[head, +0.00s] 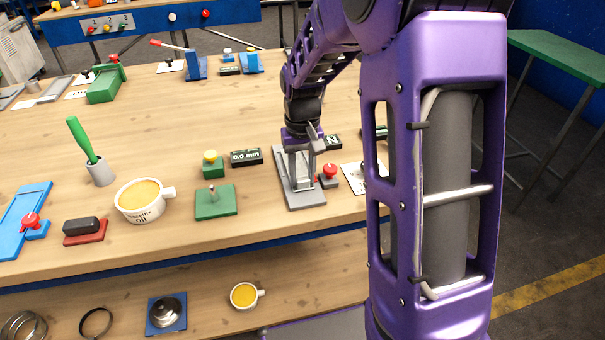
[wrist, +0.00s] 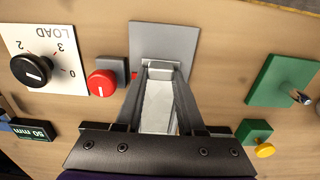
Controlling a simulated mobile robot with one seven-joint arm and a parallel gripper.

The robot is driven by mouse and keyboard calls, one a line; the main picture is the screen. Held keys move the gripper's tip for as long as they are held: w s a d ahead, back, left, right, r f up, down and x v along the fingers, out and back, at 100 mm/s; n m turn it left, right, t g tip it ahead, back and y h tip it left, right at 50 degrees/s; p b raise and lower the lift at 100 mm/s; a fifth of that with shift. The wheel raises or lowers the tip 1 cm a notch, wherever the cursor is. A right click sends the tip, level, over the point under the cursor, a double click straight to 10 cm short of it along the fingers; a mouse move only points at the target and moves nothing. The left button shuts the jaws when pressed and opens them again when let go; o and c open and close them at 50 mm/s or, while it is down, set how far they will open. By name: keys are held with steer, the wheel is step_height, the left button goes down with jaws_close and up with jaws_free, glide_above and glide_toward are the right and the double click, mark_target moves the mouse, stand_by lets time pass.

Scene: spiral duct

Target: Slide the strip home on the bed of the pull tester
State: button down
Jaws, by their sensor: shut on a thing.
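The pull tester's grey bed (head: 306,200) lies near the front edge of the bench, and its plate shows in the wrist view (wrist: 178,38). My gripper (head: 299,180) points down over the bed. In the wrist view my gripper (wrist: 159,72) has its two fingers closed in around a pale grey piece, which looks like the strip (wrist: 157,105). Its far end is at the fingertips, over the near part of the plate. The fingers hide the strip's sides, and I cannot tell whether it touches the bed.
A red button (wrist: 101,83) on a grey block stands close left of the bed in the wrist view. Beyond it is a LOAD dial (wrist: 32,71). A green plate with a pin (head: 215,201), a small green block (head: 212,165) and a cup (head: 141,201) stand left in the head view.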

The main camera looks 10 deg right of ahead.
steer(key=shift+w+f, duration=0.1)
steer(key=shift+w, duration=0.25)
stand_by(0.3)
steer(key=shift+c, duration=2.2)
jaws_free()
steer(key=shift+o, duration=0.2)
steer(key=o, duration=0.4)
steer(key=shift+r+p, duration=2.9)
steer(key=shift+r, duration=0.6)
